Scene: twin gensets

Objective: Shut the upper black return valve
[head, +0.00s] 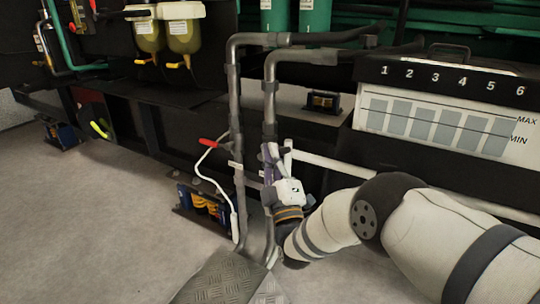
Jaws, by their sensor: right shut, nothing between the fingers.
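Two dark return pipes (235,122) stand upright in the middle of the head view and bend to the right at the top. A red lever handle (212,143) sticks out to the left of the left pipe, about halfway up. I cannot tell whether it belongs to the upper black return valve, and no other valve body shows clearly on these pipes. My right gripper (270,153) is at the right pipe, pointing up, shut and empty. It hides part of that pipe, and I cannot tell whether it touches it. My left gripper is not in view.
A numbered tank (440,125) with a level scale stands at the right. Yellow filter bowls (184,36) hang at the upper left. A blue and yellow unit (203,204) sits low, left of the pipes. A tread plate (222,280) lies in front.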

